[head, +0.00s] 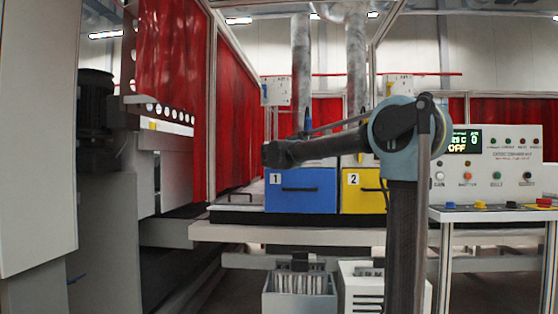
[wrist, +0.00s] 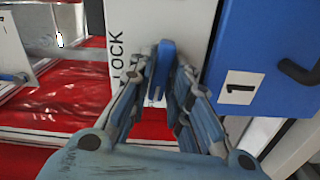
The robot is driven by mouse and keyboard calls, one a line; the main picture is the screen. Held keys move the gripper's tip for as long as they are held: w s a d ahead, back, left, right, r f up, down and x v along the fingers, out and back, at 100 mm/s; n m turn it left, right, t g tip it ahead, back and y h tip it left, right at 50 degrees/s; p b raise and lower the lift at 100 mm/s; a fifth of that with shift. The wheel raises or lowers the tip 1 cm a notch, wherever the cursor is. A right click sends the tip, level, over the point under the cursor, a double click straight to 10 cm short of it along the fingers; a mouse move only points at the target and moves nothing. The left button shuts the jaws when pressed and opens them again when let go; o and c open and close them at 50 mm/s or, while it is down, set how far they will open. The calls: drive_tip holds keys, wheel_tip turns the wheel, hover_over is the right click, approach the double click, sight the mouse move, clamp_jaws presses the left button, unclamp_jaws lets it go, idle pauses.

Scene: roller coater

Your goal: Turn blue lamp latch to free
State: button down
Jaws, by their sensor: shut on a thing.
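The blue latch (wrist: 165,60) is a narrow blue lever on a white panel, standing nearly upright in the wrist view. The word LOCK (wrist: 117,50) is printed sideways on the panel just left of it. My gripper (wrist: 161,72) has its two fingers on either side of the lever and is shut on it. The fingers cover part of the panel. The blue lamp unit (wrist: 260,65) with a label 1 and a dark handle is to the right of the latch; it also shows in the head view (head: 315,198). I cannot make out the latch or fingertips in the head view.
A yellow unit (head: 361,202) labelled 2 stands right of the blue one, partly behind my arm. A control console (head: 485,165) with buttons is at the right. Red curtains (head: 238,110) hang behind. A grey bin (head: 299,292) is under the bench.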

drive_tip(key=shift+s+a+f+n, duration=0.1)
drive_tip(key=shift+f+n, duration=0.05)
drive_tip(key=shift+n, duration=0.65)
drive_tip(key=c, duration=1.6)
unclamp_jaws()
drive_tip(key=shift+o, duration=0.2)
drive_tip(key=s, duration=1.1)
drive_tip(key=shift+s+a, duration=0.15)
drive_tip(key=shift+s, duration=0.25)
drive_tip(key=shift+f, duration=0.1)
